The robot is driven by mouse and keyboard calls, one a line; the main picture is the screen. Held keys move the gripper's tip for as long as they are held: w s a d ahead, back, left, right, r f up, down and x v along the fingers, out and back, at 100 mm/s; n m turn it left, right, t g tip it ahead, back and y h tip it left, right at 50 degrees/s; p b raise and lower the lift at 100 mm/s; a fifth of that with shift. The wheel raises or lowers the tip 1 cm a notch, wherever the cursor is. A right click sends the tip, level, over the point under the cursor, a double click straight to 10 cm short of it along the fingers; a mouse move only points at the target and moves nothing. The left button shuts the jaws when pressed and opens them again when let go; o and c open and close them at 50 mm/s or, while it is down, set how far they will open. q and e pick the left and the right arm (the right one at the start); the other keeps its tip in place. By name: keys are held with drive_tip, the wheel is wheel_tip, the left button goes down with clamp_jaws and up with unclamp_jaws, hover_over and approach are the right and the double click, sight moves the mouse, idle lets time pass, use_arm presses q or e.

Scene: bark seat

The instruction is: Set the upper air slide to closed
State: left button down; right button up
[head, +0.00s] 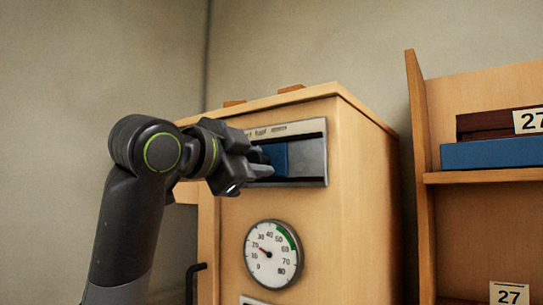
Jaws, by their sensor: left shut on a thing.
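The upper air slide is a metal panel (308,158) with a dark slot, set high on the front of a wooden cabinet (340,225). A label strip (280,131) runs along its top, too small to read fully. A blue slider block (278,158) sits in the slot, left of the bare metal part. My left gripper (262,163) comes in from the left and is shut on the blue slider block. The gripper hides the left part of the slide. My right gripper is not in view.
A round dial gauge (273,254) is below the slide, its needle at the low left. A black handle (194,280) is at lower left. A wooden shelf (480,177) at right holds a blue box (492,153) and number cards.

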use_arm(q)
drive_tip(key=w+a, duration=0.2)
drive_tip(key=a, duration=0.1)
drive_tip(key=shift+w+a+r+p, duration=0.1)
drive_tip(key=shift+w+p, duration=0.05)
drive_tip(key=shift+p, duration=0.15)
drive_tip(key=c, duration=1.5)
unclamp_jaws()
drive_tip(key=o, duration=0.4)
drive_tip(key=shift+w+a, duration=0.15)
drive_tip(key=shift+a, duration=0.1)
drive_tip(key=b+v, duration=0.5)
drive_tip(key=v, duration=1.2)
drive_tip(key=shift+s+b, duration=0.2)
drive_tip(key=shift+b, duration=0.2)
